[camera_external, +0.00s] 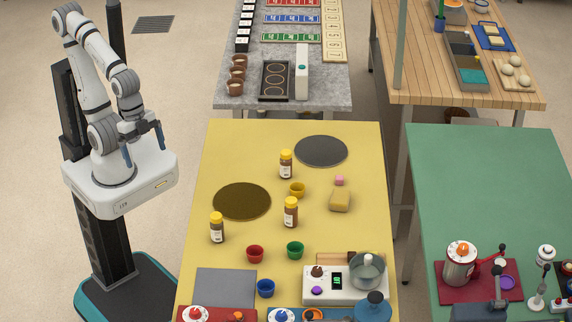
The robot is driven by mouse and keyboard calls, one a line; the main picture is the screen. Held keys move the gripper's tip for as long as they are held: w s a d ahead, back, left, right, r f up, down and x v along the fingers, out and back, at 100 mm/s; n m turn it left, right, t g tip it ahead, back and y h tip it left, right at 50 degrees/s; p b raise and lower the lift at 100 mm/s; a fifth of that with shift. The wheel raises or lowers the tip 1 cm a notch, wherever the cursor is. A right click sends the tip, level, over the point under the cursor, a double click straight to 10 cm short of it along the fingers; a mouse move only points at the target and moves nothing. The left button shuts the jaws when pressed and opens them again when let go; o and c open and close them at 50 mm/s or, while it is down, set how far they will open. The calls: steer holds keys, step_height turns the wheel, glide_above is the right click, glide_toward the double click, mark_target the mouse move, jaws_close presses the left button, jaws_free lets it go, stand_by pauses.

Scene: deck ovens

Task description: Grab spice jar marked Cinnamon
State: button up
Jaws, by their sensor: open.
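Three spice jars with yellow lids and white labels stand upright on the yellow table (345,235). One jar (286,164) is at the back by the dark grey disc, one jar (290,212) is near the middle, and one jar (217,228) is at the left below the brown disc. The label writing is too small to read, so I cannot tell which is Cinnamon. My gripper (144,150) is open and empty. It is above my white base, left of the table and apart from all the jars.
Yellow, red, green and blue cups stand among the jars, with the red cup (255,254) near the front. A tan block (340,199) lies at right. A white device (345,285) and a grey mat (225,287) fill the front. The table's left back corner is clear.

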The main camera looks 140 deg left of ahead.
steer(key=c, duration=0.8)
steer(key=w+a+n+g+b, duration=0.1)
steer(key=w+a+n, duration=0.5)
steer(key=w+n, duration=0.35)
steer(key=n+g+b, duration=0.2)
steer(key=n+b, duration=0.1)
steer(key=n, duration=1.8)
glide_above(291, 200)
steer(key=f, duration=1.9)
steer(key=shift+s+a, duration=0.15)
steer(key=shift+s, duration=0.05)
steer(key=shift+w+f+p, duration=0.2)
steer(key=shift+f+p, duration=0.95)
steer(key=shift+f, duration=2.75)
